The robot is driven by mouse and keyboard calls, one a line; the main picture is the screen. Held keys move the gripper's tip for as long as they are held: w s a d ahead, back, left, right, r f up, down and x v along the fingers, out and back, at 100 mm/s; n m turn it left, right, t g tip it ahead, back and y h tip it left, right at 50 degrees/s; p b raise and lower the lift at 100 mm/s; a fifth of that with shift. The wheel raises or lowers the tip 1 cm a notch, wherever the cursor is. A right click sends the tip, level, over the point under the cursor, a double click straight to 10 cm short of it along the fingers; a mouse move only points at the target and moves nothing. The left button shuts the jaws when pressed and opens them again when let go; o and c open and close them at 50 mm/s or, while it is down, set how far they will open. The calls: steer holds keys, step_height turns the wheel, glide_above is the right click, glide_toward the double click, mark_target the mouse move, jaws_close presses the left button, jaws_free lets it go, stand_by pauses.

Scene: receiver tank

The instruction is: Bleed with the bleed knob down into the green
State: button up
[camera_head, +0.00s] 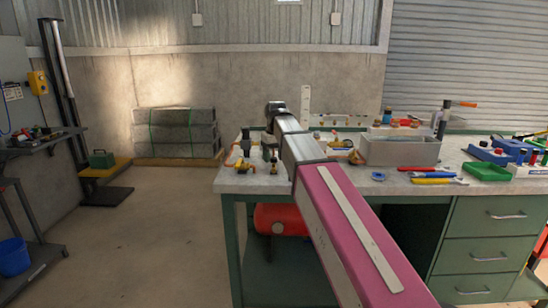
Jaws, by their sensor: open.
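A red tank (284,219) lies under the left end of the workbench, partly hidden by my arm and the bench leg. Small dark and brass-yellow fittings (243,165) stand on the bench top's left end. They are too small to tell which one is the bleed knob. No gauge face with a green band can be made out. My arm reaches from the lower right over this end of the bench. My gripper (269,152) appears as a small dark shape below the arm's far end, open, close to the fittings. Whether it touches anything cannot be told.
The green workbench (225,184) carries a grey bin (400,152), screwdrivers and pliers (435,177), a green tray (486,171) and blue boxes (488,155) to the right. Grey blocks (176,133) are stacked by the back wall.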

mark_target(275, 158)
steer(key=shift+r, duration=0.1)
step_height(275, 158, up, 7)
steer(key=shift+w+d+r, duration=0.1)
steer(key=shift+d+r, duration=0.05)
stand_by(0.3)
